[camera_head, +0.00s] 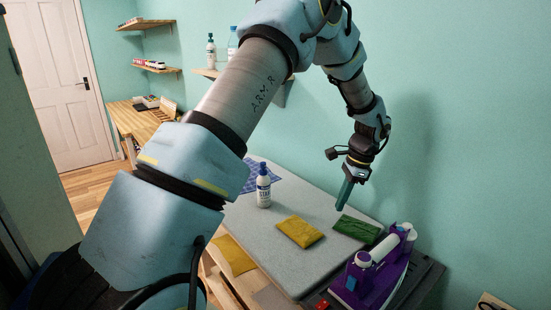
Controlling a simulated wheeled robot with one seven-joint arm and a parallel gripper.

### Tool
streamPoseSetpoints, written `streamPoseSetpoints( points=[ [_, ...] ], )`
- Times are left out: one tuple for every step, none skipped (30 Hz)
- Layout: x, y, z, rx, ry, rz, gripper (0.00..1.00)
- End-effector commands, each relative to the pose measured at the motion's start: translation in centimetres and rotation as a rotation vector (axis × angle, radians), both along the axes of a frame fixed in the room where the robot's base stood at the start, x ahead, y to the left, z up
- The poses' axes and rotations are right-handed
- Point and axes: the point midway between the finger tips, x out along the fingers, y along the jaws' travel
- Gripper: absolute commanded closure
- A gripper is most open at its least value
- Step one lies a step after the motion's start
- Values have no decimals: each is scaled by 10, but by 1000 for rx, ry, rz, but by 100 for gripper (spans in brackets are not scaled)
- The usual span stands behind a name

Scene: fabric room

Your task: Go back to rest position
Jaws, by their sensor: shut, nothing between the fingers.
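My gripper (342,194) hangs from my arm, which reaches across the picture from lower left to upper right. Its fingers point down, are shut and hold nothing. It is above the right part of the grey-topped table (285,262). A folded green cloth (356,229) lies on the table just below and right of the fingertips. A folded yellow cloth (299,231) lies to the left of it. My arm hides part of the table's left side.
A white bottle with a blue label (264,189) stands behind the yellow cloth, near a blue patterned cloth (256,175). A purple and white iron (372,272) stands at the table's right end. Another yellow cloth (233,256) lies lower left. A wall is close on the right.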

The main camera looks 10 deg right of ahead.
Motion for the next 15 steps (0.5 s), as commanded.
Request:
streamPoseSetpoints(
  points=[
    [4, 13, 4, -7, -7, 38, 100],
    [7, 22, 8, -15, -12, 72, 100],
    [10, 39, 13, -28, -20, 128, 100],
    [12, 53, 17, -39, -28, 180, 100],
    [13, 70, 22, -52, -35, 239, 100],
    [15, 94, 29, -71, -48, 327, 100],
    [14, 114, 34, -86, -59, 399, 100],
    [12, 133, 38, -103, -71, 475, 100],
    [9, 159, 44, -125, -86, 577, 100],
    [5, 178, 48, -141, -99, 653, 100],
    [1, 196, 51, -159, -111, 731, 100],
    [-7, 220, 55, -181, -128, 836, 100],
    [-14, 237, 58, -196, -141, 912, 100],
    [-21, 253, 60, -212, -155, 989, 100],
    [-31, 272, 62, -232, -173, 1086, 100]
  ],
)
